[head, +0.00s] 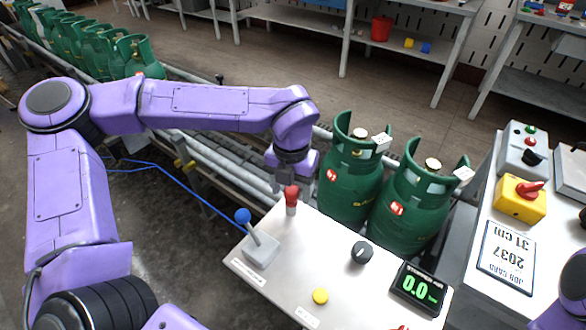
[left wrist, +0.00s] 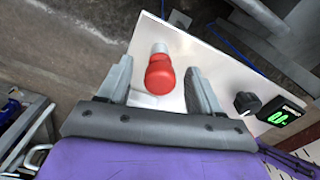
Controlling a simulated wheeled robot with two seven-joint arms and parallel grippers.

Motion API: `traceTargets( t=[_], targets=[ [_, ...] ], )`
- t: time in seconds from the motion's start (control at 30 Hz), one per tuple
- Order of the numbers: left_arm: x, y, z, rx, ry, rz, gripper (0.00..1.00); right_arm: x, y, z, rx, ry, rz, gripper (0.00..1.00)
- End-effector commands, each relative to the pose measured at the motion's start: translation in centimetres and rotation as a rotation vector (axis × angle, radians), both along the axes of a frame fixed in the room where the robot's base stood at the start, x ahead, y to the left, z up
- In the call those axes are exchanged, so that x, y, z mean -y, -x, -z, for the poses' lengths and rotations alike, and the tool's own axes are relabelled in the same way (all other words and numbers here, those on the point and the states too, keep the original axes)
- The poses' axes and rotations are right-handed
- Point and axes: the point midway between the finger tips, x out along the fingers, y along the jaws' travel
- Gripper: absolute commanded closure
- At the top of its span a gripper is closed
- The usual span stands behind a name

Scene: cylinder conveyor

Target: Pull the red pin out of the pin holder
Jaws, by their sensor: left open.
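The red pin (head: 291,194) stands upright in its light grey pin holder (head: 291,208), near the far left edge of the white panel. My left gripper (head: 292,180) is above and around the pin's top, pointing down. In the left wrist view the red pin (left wrist: 159,73) shows between the two open fingers of the left gripper (left wrist: 157,70), with gaps on both sides. The holder (left wrist: 159,47) shows just beyond the red head. The holder's inside is hidden. My right gripper is not in view.
The white panel (head: 310,255) also carries a blue-knobbed lever (head: 262,248), a black dial (head: 361,252), a yellow button (head: 320,296) and a green display (head: 418,288). Two green gas cylinders (head: 347,190) (head: 412,210) stand close to the right. A conveyor (head: 215,150) runs behind.

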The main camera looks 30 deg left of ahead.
Motion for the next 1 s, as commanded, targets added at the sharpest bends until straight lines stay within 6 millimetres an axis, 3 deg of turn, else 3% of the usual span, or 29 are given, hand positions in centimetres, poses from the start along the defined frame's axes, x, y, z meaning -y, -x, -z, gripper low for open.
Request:
traceTargets(
  t=[0.2,0.5,0.57,0.7,0.8,0.83,0.9,1.0],
  targets=[
    [0.0,0.0,2.9,0.0,0.001,0.001,0.35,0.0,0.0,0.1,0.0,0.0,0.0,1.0],
    [0.0,0.0,3.3,0.001,0.001,0.0,0.35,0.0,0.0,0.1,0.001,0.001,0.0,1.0],
    [0.0,0.0,3.3,0.001,0.001,0.0,0.52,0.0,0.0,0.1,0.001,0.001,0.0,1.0],
    [0.0,0.0,3.2,0.001,0.001,0.0,0.95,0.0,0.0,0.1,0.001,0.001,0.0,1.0],
    [0.0,0.0,3.2,0.001,0.001,0.0,0.96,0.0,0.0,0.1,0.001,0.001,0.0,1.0],
    [0.0,0.0,3.2,0.001,0.001,0.0,0.75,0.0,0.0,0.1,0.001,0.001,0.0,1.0],
    [0.0,0.0,3.2,0.001,0.001,0.0,0.98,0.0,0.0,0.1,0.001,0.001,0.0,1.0],
    [0.0,0.0,3.2,0.002,0.001,0.0,1.0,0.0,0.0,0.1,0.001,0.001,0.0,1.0]
  ],
)
